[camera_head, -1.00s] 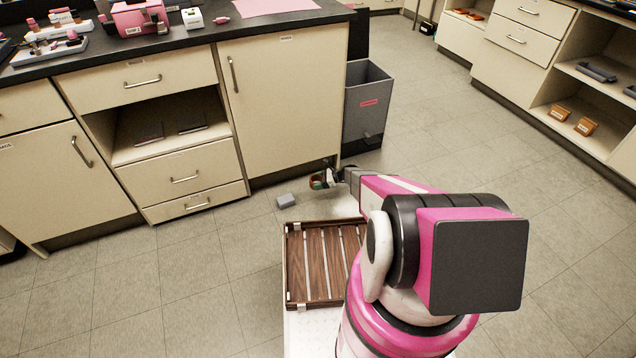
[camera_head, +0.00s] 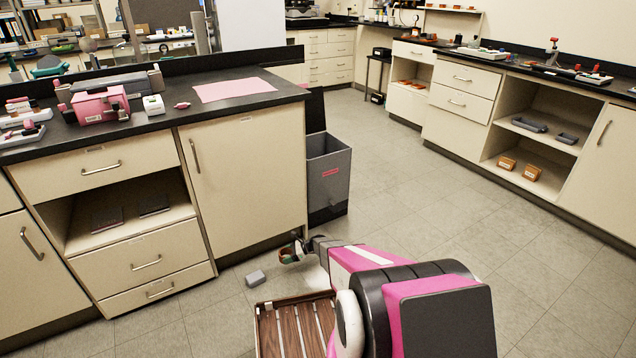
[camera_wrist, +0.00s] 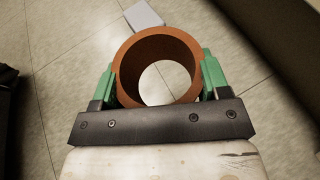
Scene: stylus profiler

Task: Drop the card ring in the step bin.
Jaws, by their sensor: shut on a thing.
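An orange-brown ring (camera_wrist: 128,66), the card ring, sits between the green fingers of my gripper (camera_wrist: 160,82) in the wrist view. The fingers are shut on its outer sides, and floor shows through its hole. In the head view my gripper (camera_head: 290,252) holds the ring low over the floor, in front of the bench cabinet. The step bin (camera_head: 329,178) is a grey, open-topped bin with a red label, standing at the right end of that cabinet. My gripper is apart from it, nearer to me. The inside bottom of the bin is hidden.
A small grey block (camera_head: 256,278) lies on the floor left of my gripper; it also shows in the wrist view (camera_wrist: 144,15). A slatted wooden tray (camera_head: 292,330) is close in front of me. The floor right of the bin is clear.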

